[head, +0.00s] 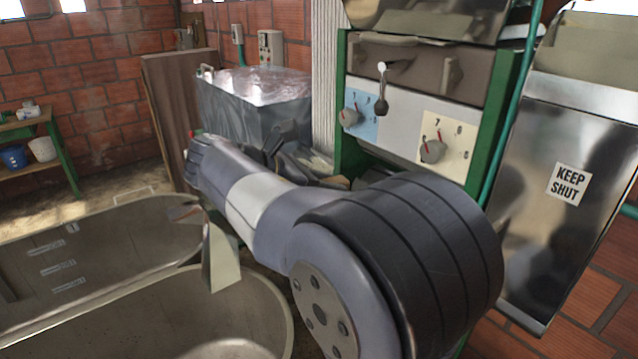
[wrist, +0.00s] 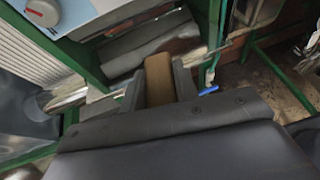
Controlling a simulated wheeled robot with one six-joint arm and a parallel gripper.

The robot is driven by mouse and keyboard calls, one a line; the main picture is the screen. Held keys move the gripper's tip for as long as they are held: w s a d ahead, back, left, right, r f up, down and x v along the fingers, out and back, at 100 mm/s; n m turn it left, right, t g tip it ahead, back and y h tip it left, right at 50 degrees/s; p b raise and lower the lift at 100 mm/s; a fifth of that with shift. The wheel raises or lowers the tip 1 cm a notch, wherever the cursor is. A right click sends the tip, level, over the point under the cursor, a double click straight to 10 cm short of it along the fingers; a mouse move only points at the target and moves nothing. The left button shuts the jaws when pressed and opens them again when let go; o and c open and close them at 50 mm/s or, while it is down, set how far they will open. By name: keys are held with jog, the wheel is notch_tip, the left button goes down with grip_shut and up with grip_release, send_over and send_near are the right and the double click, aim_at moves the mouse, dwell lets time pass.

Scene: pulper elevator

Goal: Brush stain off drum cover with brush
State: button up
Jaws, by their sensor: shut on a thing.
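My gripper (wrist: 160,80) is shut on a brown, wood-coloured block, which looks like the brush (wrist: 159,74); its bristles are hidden. A grey rounded surface inside the green frame, perhaps the drum cover (wrist: 150,38), lies just beyond the brush in the wrist view. I cannot tell whether they touch. No stain can be made out. My arm hides most of the area below the machine's panel in the head view.
A control panel with two red-pointer dials (head: 432,150) and a lever (head: 381,90) sits above. Green frame posts (head: 508,105) flank it. A metal chute marked "KEEP SHUT" (head: 545,235) is at right. Large basins (head: 95,265) are at lower left. A covered box (head: 255,105) stands behind.

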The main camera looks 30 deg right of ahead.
jog(key=d, duration=0.5)
jog(key=d+f, duration=0.1)
jog(key=d, duration=0.2)
jog(key=shift+w+d, duration=0.25)
jog(key=shift+w, duration=0.1)
jog(key=shift+x, duration=1.25)
jog(key=shift+w+d+f, duration=0.15)
jog(key=shift+d, duration=0.65)
jog(key=shift+w+d+f, duration=0.15)
jog(key=shift+d, duration=0.65)
jog(key=shift+f+b, duration=0.4)
jog(key=shift+f, duration=0.3)
jog(key=shift+s+r, duration=0.1)
